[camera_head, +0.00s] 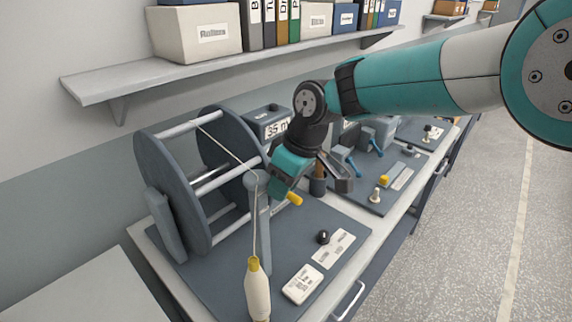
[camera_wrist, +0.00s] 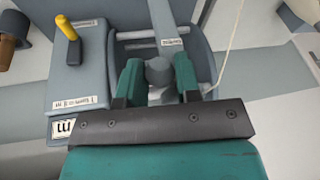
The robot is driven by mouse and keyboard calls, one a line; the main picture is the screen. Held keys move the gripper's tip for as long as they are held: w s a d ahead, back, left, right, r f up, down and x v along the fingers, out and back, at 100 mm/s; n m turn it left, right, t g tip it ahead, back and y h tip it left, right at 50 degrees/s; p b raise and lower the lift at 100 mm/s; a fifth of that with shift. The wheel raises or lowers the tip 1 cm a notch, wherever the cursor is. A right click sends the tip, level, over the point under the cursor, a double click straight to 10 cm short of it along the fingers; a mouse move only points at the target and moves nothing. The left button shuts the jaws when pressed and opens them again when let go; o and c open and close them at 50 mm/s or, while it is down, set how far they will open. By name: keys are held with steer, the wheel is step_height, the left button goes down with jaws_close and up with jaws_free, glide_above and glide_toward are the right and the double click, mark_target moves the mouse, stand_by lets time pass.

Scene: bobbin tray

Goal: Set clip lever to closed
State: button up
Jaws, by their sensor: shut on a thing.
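In the wrist view, my gripper (camera_wrist: 159,82) is shut on the rounded grey end (camera_wrist: 159,70) of a flat grey lever (camera_wrist: 172,20). A green finger presses on each side of it. A small label on the lever is too blurred to read for sure; it is probably the clip lever. The lever lies over a grey frame with a pale crossbar. In the head view, my gripper (camera_head: 277,188) is beside the top of a grey post (camera_head: 258,215), right of the big reel (camera_head: 230,148). The gripped part is hidden there.
A grey box with a yellow-handled lever (camera_wrist: 67,28) stands just left of my gripper in the wrist view. A pale cord runs from the reel over the post to a hanging cream bobbin (camera_head: 257,290). A black knob (camera_head: 323,237) and a white card (camera_head: 302,284) are on the bench.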

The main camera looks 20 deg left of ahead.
steer(key=shift+a+r+h+p, duration=0.2)
steer(key=shift+r+h+p, duration=0.2)
steer(key=shift+p, duration=0.5)
steer(key=shift+w+f, duration=0.1)
steer(key=shift+f, duration=0.05)
steer(key=o, duration=0.9)
steer(key=p+v, duration=0.1)
steer(key=v, duration=0.4)
steer(key=p+v, duration=0.1)
steer(key=v, duration=0.5)
steer(key=p+v, duration=0.1)
steer(key=v, duration=0.5)
steer(key=shift+w+a+r+p, duration=0.15)
steer(key=shift+w+r+p, duration=0.15)
steer(key=shift+p, duration=0.1)
